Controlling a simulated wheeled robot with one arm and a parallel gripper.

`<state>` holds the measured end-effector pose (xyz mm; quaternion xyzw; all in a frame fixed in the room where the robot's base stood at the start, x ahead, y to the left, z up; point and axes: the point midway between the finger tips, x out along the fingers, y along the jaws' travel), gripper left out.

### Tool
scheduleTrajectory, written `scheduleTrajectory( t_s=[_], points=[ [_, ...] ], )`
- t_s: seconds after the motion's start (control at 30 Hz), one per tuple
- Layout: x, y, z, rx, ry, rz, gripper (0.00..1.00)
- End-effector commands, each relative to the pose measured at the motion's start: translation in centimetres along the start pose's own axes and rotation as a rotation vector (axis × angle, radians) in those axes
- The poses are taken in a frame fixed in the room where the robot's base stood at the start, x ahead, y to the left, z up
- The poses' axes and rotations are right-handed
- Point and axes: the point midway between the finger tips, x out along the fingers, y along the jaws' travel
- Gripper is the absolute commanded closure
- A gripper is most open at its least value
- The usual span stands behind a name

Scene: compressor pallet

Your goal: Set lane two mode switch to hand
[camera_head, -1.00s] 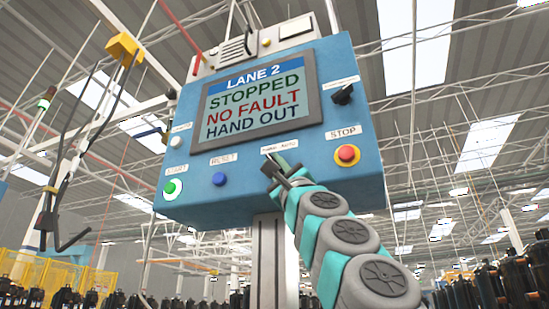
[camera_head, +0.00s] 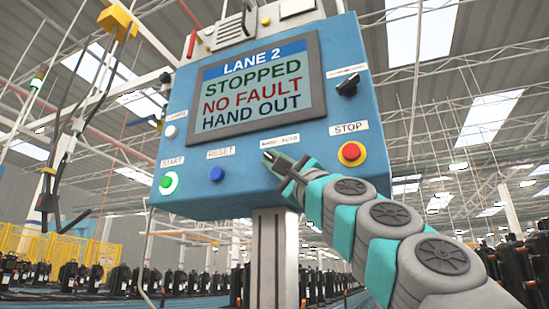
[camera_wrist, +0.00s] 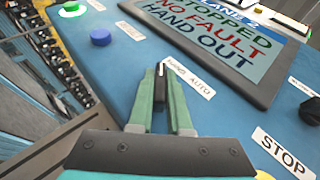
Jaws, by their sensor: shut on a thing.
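The blue control panel (camera_head: 265,180) fills the middle of the head view. Its screen (camera_head: 256,85) reads LANE 2, STOPPED, NO FAULT, HAND OUT. The mode switch sits by the HAND AUTO label (camera_head: 279,141); my gripper hides it in the head view. In the wrist view the dark switch knob (camera_wrist: 160,72), with a light mark on it, shows between the fingers. My gripper (camera_head: 272,161) is at the panel face, just below the label, shut on the knob. Its green fingers (camera_wrist: 160,90) are on both sides of it.
A red stop button (camera_head: 351,153) is close to the right of my gripper. A blue reset button (camera_head: 217,174) and green start button (camera_head: 169,183) are to the left. A black selector knob (camera_head: 348,84) is at the upper right.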

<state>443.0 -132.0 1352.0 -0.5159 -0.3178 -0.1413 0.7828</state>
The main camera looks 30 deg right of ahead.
Motion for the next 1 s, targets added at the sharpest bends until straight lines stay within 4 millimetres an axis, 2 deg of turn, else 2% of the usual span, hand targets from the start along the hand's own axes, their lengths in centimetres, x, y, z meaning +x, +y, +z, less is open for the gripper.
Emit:
scheduleTrajectory(
  t_s=[0.13,0.17,0.43,0.77,1.0],
  points=[
    [0.0,0.1,-0.2,0.0,0.003,0.0,1.0],
    [0.0,0.1,-0.2,0.0,0.003,0.0,0.83],
    [0.0,0.0,-0.2,0.0,0.003,-0.001,0.54],
    [-0.3,-0.1,-0.1,0.001,0.0,-0.001,0.54],
    [-2.5,0.1,0.0,0.002,-0.002,0.002,0.54]
  ],
)
